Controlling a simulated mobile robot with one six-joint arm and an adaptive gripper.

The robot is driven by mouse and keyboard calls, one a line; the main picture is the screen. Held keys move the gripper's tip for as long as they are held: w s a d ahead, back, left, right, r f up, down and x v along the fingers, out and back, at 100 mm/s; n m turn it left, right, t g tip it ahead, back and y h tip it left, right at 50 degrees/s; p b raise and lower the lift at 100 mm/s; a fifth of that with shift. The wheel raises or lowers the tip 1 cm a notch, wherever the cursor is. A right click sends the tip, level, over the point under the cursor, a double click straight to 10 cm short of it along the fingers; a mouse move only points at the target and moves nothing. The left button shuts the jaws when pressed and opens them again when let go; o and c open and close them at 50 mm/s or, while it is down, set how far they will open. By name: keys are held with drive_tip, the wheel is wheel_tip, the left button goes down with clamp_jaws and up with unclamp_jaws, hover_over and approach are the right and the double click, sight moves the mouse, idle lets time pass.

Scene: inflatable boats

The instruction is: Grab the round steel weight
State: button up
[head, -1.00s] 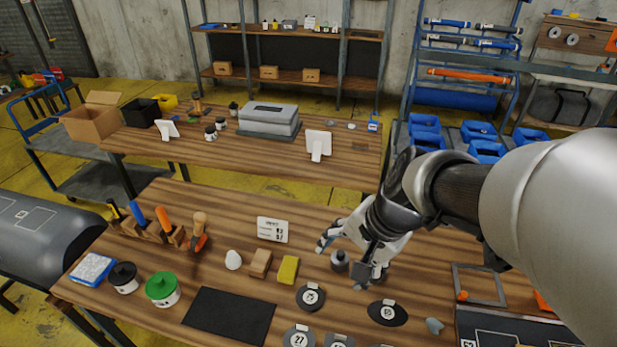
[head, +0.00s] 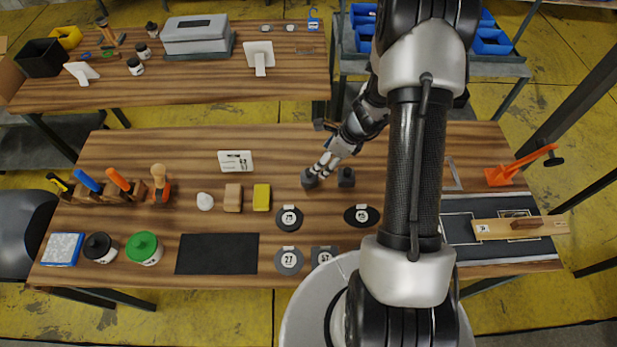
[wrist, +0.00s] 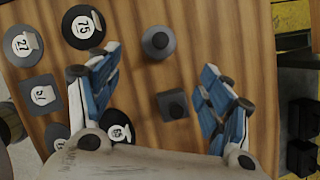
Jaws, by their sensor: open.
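The round steel weight (wrist: 158,42) is a dark grey cylinder with a knob on top. It stands upright on the wooden workbench, and in the head view (head: 309,182) it is the left of two small weights. A square-based dark weight (wrist: 172,106) stands beside it, and also shows in the head view (head: 346,178). My gripper (wrist: 158,64) is open and empty, with blue-padded fingers. In the wrist view the square weight appears between the fingers and the round one just beyond their tips. In the head view my gripper (head: 325,167) is right by the round weight; its exact height is unclear.
Numbered dark patches (head: 289,260) lie on the bench's near side. A yellow block (head: 262,197), a brown block (head: 233,198) and a white lump (head: 205,201) stand left of the weights. A white label card (head: 236,161) stands behind.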

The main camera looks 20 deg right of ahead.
sight(309, 172)
drive_tip(key=b+x, duration=0.1)
drive_tip(key=x, duration=0.5)
drive_tip(key=shift+w+a+f+b, duration=0.15)
drive_tip(key=shift+w+f+b, duration=0.05)
drive_tip(key=shift+f+b, duration=0.15)
drive_tip(key=shift+w+a+b+x, duration=0.15)
drive_tip(key=shift+b+x, duration=0.2)
drive_tip(key=shift+x, duration=0.95)
drive_tip(key=shift+w+a+b+x, duration=0.15)
drive_tip(key=shift+b+x, duration=0.2)
drive_tip(key=shift+x, duration=1)
drive_tip(key=shift+s+r, duration=0.1)
drive_tip(key=shift+r, duration=0.1)
drive_tip(key=shift+c, duration=0.2)
clamp_jaws()
